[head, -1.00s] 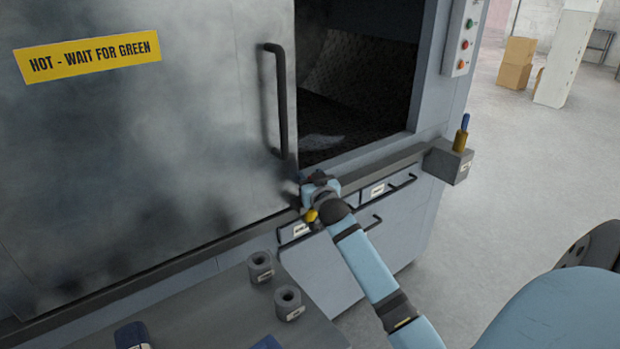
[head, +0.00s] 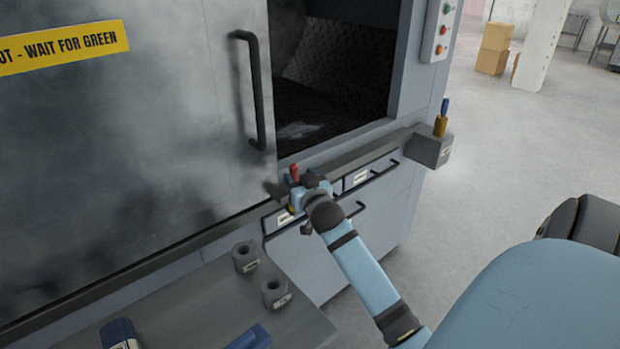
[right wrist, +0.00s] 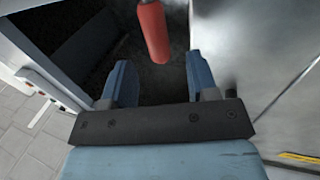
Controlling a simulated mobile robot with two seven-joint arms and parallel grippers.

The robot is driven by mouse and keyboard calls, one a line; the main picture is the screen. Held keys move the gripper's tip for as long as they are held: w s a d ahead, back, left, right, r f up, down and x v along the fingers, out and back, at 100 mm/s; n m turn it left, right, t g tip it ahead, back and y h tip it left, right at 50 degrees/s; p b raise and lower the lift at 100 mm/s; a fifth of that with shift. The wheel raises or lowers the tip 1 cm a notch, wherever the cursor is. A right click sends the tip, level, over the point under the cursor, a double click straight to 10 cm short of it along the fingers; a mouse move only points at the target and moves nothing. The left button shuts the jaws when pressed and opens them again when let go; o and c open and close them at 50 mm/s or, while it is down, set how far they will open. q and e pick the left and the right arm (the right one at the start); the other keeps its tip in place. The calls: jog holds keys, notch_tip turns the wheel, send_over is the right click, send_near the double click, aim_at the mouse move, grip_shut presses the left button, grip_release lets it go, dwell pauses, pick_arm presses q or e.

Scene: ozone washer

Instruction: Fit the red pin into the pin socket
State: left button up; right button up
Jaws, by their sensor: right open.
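The red pin (head: 294,172) stands at the front ledge of the washer, below the door handle, with a yellow part showing lower down. In the right wrist view its red end (right wrist: 153,32) appears beyond and between the two blue fingers. My right gripper (head: 299,188) is open right at the pin and hides part of it; I cannot tell whether a finger touches it. Two grey sockets with round holes, one farther back (head: 246,257) and one nearer (head: 276,293), stand on the grey shelf; their labels are unreadable. My left gripper is out of view.
The washer door (head: 150,150) covers the left, with a dark opening (head: 330,85) beside it. A blue-topped pin (head: 443,115) stands in a grey block (head: 431,148) at right. Blue objects (head: 121,334) lie on the shelf (head: 190,305).

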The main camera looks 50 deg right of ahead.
jog(key=v, duration=0.7)
jog(key=shift+s, duration=0.25)
